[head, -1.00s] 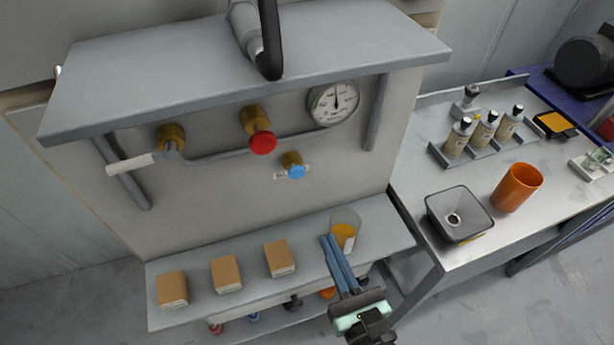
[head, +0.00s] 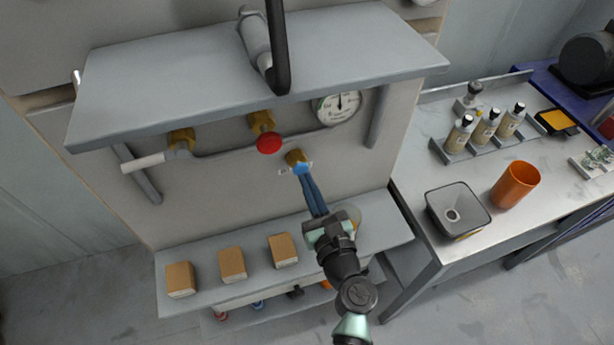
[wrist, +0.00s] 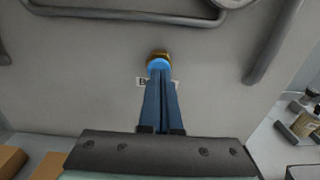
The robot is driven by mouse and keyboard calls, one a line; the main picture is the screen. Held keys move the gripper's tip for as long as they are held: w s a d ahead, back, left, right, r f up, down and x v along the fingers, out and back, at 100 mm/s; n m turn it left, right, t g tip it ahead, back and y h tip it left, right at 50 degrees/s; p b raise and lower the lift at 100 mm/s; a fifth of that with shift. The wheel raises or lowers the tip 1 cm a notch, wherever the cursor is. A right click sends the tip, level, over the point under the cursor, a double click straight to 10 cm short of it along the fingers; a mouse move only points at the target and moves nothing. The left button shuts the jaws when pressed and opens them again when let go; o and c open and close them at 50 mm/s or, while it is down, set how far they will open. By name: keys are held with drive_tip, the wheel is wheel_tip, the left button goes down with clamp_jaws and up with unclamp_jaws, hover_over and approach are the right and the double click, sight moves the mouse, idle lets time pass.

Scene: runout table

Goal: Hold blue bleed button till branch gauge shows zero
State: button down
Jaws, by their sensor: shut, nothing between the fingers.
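The blue bleed button (head: 303,168) sits on a brass fitting on the upright panel, below and right of the red knob; it also shows in the wrist view (wrist: 158,63). My gripper (head: 306,178) is shut and empty, its blue fingers pointing at the button. In the wrist view the fingertips (wrist: 160,74) overlap the button's lower edge; I cannot tell whether they touch or press it. The round white gauge (head: 339,106) hangs under the shelf; its needle points roughly straight up. Its numbers are too small to read.
A red knob (head: 269,143) and a white-handled valve (head: 145,162) are on the pipe. The grey shelf (head: 180,80) overhangs the panel. Several brown boxes (head: 232,264) stand on the lower ledge. A steel table (head: 440,190) with bottles and an orange cup (head: 515,185) is right.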

drive_tip(key=shift+w+a, duration=0.2)
drive_tip(key=shift+w, duration=0.25)
